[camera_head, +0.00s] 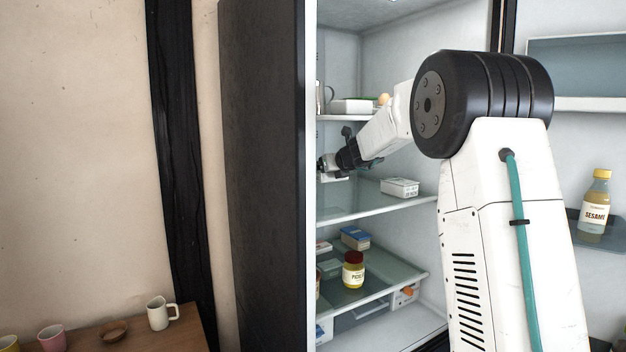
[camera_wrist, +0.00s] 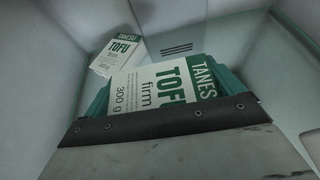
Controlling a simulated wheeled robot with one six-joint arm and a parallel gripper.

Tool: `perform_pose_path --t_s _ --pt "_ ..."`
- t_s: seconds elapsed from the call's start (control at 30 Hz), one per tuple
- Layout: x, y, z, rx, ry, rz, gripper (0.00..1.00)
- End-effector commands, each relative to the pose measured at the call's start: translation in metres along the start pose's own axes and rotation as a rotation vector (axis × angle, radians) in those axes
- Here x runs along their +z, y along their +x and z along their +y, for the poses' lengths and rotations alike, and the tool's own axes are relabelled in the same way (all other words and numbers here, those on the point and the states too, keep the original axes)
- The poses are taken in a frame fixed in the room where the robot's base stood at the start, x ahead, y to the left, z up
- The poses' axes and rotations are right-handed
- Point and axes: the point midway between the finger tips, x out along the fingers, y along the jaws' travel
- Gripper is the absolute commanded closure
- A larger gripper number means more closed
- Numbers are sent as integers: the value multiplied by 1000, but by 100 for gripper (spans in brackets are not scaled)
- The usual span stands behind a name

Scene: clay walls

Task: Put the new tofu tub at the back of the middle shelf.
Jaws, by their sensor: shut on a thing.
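My gripper (camera_head: 331,166) is inside the open fridge, above the middle shelf (camera_head: 345,208). It is shut on a tofu tub, a green tub with a white "TOFU firm 300 g" label (camera_wrist: 150,88) in the wrist view. In the head view the held tub is small and partly hidden at the gripper. A second tofu tub (camera_wrist: 115,55) with a similar label stands beyond it in the wrist view. A white tub with printed sides (camera_head: 399,187) sits on the middle shelf, right of my gripper in the head view.
The upper shelf (camera_head: 345,118) above my gripper holds a white box (camera_head: 352,106) and an egg (camera_head: 383,100). A red-lidded jar (camera_head: 353,270) and a blue box (camera_head: 355,238) stand on the lower shelf. A sesame bottle (camera_head: 594,205) is on the door at right.

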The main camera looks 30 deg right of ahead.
Motion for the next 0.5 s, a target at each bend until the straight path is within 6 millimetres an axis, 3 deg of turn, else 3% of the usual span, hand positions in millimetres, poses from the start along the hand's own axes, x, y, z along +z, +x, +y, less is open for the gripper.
perform_pose_path --t_s 0.13,0.3,0.5 --pt "11 42 4 22 -9 0 45" --pt "24 83 -7 30 -14 -1 45" --pt "35 116 -23 30 -13 -2 45"
